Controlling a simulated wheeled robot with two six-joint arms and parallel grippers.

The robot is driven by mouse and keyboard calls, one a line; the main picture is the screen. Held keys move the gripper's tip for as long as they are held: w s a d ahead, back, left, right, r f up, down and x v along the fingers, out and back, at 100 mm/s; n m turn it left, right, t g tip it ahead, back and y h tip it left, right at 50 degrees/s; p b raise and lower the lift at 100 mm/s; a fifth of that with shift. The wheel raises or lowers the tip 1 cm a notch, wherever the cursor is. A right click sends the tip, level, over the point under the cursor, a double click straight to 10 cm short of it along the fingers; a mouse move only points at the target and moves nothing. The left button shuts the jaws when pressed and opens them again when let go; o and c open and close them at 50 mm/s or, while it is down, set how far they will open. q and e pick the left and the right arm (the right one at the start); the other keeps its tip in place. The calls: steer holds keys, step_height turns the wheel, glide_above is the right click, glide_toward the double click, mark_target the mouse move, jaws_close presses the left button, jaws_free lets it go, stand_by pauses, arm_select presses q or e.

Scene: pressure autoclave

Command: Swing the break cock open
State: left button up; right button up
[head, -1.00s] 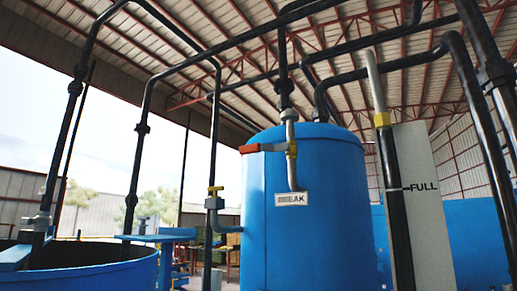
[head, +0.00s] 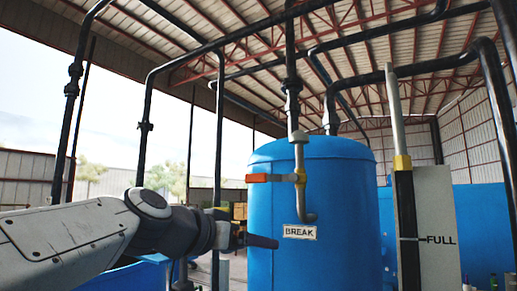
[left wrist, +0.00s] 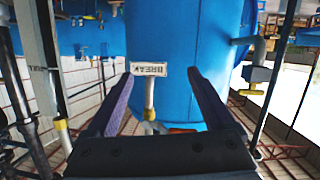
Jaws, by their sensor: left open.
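My left gripper (head: 262,242) is open, below the lever and left of the label, touching neither as far as I can see. In the upside-down left wrist view, the label (left wrist: 149,69) shows between the spread fingers, and the orange lever (left wrist: 183,130) is partly hidden behind the gripper's base.
A grey gauge board marked FULL (head: 437,225) with a dark tube stands to the right. Black overhead pipes (head: 150,100) run down on both sides. Another yellow-handled valve (left wrist: 258,74) shows at the right in the left wrist view. Free space lies before the tank.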

mark_target(254, 174)
arm_select(q)
steer(key=w+a+r+t+p, duration=0.1)
steer(key=a+r+t+p, duration=0.2)
steer(key=r, duration=1.1)
steer(key=p+x, duration=0.1)
steer(key=x, duration=0.2)
steer(key=p+x, duration=0.2)
steer(key=x, duration=0.1)
steer(key=a+p+x, duration=0.1)
steer(key=x, duration=0.3)
steer(key=shift+w+a+r, duration=0.1)
steer(key=shift+w, duration=0.2)
arm_select(e)
step_height(254, 174, up, 9)
steer(key=shift+f, duration=0.2)
arm_select(q)
jaws_close()
